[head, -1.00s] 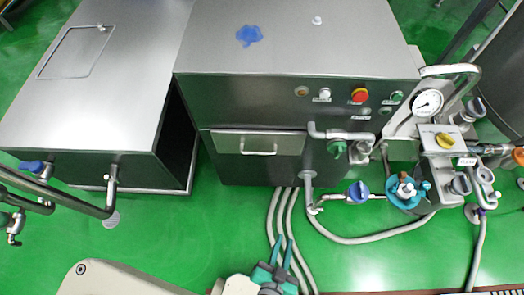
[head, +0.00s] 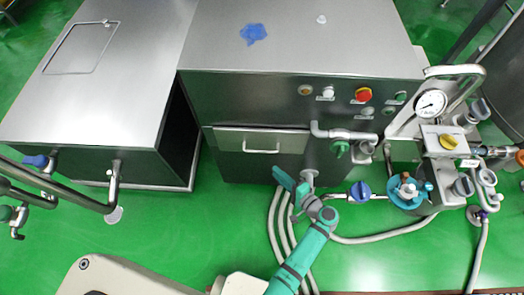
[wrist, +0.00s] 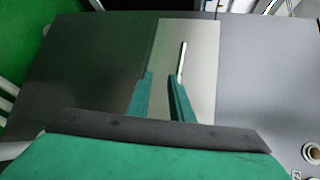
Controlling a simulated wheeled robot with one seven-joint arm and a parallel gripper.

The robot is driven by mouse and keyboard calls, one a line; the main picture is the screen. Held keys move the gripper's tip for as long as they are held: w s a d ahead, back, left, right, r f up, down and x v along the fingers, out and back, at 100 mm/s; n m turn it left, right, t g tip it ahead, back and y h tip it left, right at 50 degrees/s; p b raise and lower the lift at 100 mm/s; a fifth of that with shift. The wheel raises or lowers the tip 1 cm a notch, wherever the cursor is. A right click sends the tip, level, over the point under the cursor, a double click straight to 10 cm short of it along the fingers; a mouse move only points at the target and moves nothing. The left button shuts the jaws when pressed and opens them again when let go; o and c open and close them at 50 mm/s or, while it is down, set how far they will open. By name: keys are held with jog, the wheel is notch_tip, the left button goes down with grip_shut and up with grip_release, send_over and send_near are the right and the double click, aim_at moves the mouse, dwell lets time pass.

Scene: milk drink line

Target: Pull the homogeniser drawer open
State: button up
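The homogeniser drawer (head: 232,141) is a light grey front panel low in the steel homogeniser cabinet (head: 270,100); it looks flush with the cabinet. Its pale bar handle (head: 262,151) lies level across the panel in the head view. In the wrist view the drawer front (wrist: 203,75) is an upright strip, with the handle (wrist: 182,62) beyond the fingertips. My green gripper (head: 287,181) is below and right of the handle in the head view, apart from it. Its fingers (wrist: 160,77) are parted, with nothing between them.
Right of the drawer are a pipe with a green valve (head: 339,149), a blue valve knob (head: 360,192) and a pressure gauge (head: 431,103). Hoses (head: 281,225) run over the floor below the cabinet. Green floor is clear left of the hoses.

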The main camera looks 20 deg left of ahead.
aim_at(262, 151)
jog(key=shift+y, duration=0.8)
jog(key=w+a, duration=0.2)
jog(key=a, duration=0.1)
jog(key=w+a+r, duration=0.1)
jog(key=w+a, duration=0.1)
jog(key=a, duration=0.1)
jog(key=w+a, duration=0.3)
jog(key=shift+w+a+r, duration=0.1)
jog(key=shift+a+r, duration=0.2)
grip_shut()
